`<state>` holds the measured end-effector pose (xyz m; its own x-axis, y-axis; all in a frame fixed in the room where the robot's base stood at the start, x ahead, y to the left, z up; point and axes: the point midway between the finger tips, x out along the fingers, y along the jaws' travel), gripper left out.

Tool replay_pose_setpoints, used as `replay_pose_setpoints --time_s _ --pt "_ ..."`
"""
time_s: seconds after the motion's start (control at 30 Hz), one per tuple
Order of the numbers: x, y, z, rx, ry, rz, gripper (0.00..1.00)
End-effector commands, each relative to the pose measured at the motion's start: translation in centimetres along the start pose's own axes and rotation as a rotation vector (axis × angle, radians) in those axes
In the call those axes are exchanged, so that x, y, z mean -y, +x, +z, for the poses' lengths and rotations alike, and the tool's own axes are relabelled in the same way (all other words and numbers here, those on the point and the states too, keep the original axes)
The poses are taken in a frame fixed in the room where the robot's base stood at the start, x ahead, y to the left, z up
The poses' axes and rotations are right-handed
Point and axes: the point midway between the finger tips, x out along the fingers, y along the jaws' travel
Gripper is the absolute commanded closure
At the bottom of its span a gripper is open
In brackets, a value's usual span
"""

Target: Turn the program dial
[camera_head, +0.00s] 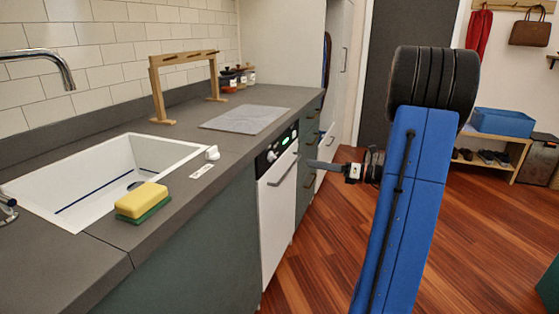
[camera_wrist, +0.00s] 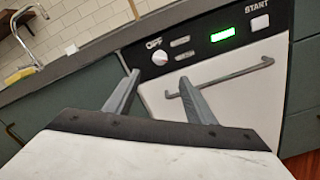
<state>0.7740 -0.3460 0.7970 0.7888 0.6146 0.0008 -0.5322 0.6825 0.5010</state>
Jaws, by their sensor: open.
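The program dial (camera_wrist: 160,57) is a small round white knob on the black control panel (camera_wrist: 215,40) of a white dishwasher (camera_wrist: 225,100). The word OFF stands just above it. In the head view the dial (camera_head: 271,156) is at the left of the panel. My gripper (camera_wrist: 158,77) is open and empty, its two grey fingers pointing at the panel. The dial shows between and slightly beyond the fingertips, apart from them as far as I can tell. In the head view my gripper (camera_head: 308,162) reaches left in front of the dishwasher.
A green display (camera_wrist: 222,33) and a START button (camera_wrist: 260,22) are further right. The counter (camera_head: 235,140) overhangs above. Open wooden floor (camera_head: 310,260) lies in front.

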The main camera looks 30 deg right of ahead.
Motion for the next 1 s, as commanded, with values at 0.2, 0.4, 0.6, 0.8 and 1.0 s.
replay_pose_setpoints --time_s 0.2,0.4,0.6,0.8,1.0 --pt "-0.1 3.8 0.0 -0.002 -0.001 0.003 0.50" --pt "-0.1 7.0 -0.1 -0.003 -0.001 0.004 0.50" --pt "-0.1 10.2 -0.1 -0.002 -0.001 0.003 0.50" --pt "-0.1 12.7 -0.1 -0.002 -0.001 0.002 0.50" --pt "-0.1 13.9 0.0 -0.001 -0.001 0.000 0.50"
